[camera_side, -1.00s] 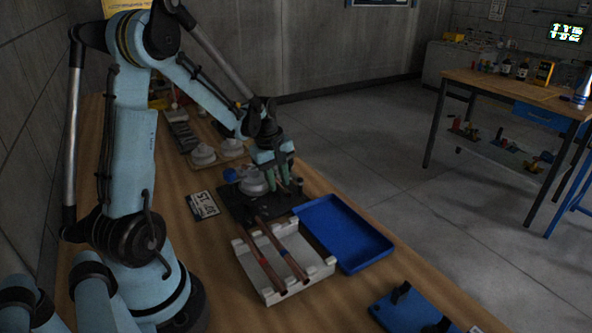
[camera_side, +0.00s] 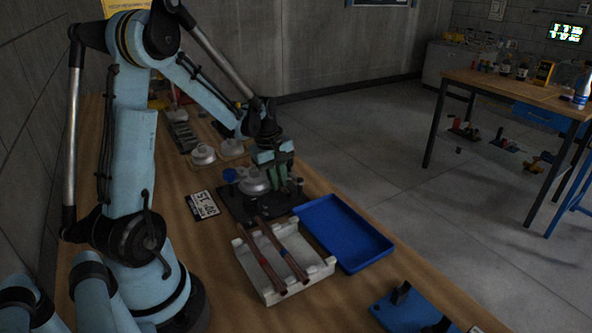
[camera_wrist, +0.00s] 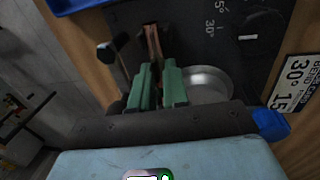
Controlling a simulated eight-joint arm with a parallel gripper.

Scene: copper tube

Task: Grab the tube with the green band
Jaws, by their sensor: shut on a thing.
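My gripper (camera_side: 281,185) is low over the dark bench fixture (camera_side: 235,208), beside its round silver disc (camera_side: 254,184). In the wrist view its green fingers (camera_wrist: 158,66) are close together, shut on a copper tube (camera_wrist: 152,38). The tube's end shows just past the fingertips; the rest is hidden by the fingers. I see no green band on it. Two more copper tubes (camera_side: 286,254) lie side by side in the white holder (camera_side: 268,294). One has a blue mark; a reddish mark shows on the other.
An empty blue tray (camera_side: 345,232) lies right of the white holder. A numbered plate (camera_side: 203,205) lies left of the fixture. A dark knobbed post (camera_wrist: 110,55) stands close to the fingers. A blue block (camera_side: 402,308) with dark uprights is at the front right.

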